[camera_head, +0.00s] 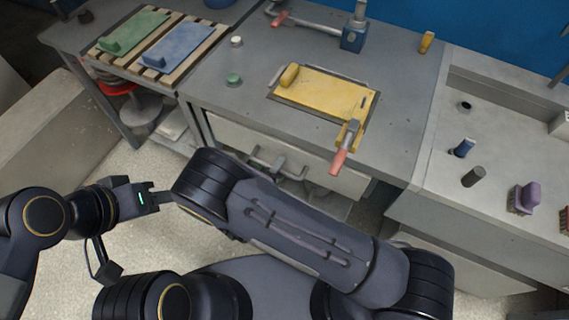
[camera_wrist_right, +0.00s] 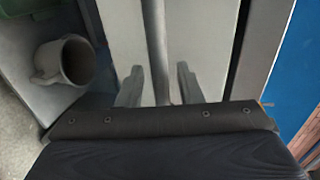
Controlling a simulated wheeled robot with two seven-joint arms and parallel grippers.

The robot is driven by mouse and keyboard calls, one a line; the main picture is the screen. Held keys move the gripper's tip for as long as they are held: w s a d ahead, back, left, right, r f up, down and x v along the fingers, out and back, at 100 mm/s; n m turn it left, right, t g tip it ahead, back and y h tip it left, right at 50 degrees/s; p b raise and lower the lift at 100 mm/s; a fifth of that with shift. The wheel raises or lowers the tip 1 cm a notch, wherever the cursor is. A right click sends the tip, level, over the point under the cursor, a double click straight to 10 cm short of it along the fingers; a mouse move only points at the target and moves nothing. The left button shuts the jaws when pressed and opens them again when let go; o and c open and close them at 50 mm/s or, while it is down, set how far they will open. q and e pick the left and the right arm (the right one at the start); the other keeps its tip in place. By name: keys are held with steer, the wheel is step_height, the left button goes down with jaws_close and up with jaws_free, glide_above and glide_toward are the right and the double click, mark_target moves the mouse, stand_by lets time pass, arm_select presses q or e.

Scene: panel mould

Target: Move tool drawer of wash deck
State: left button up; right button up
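The tool drawer's pale front (camera_head: 232,134) is below the grey wash deck (camera_head: 225,98) in the head view. Its grey bar handle (camera_head: 275,160) is partly covered by my right arm. I cannot tell from this angle whether the drawer is fully shut. In the right wrist view, my right gripper (camera_wrist_right: 158,84) is open, with one finger either side of a grey bar (camera_wrist_right: 154,40) in front of a pale panel. Neither finger clearly touches the bar. In the head view the right gripper is hidden. My left gripper (camera_head: 158,196) is away to the left, above the floor; its finger gap is unclear.
Brushes (camera_head: 525,196) stand on the right counter. A mug (camera_wrist_right: 66,62) is left of the bar in the wrist view. Floor is clear at left.

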arm_select(q)
steer(key=shift+s, duration=0.1)
arm_select(e)
steer(key=shift+a, duration=0.1)
steer(key=shift+c, duration=0.7)
jaws_close()
arm_select(q)
steer(key=shift+a, duration=0.1)
arm_select(e)
steer(key=shift+s, duration=0.2)
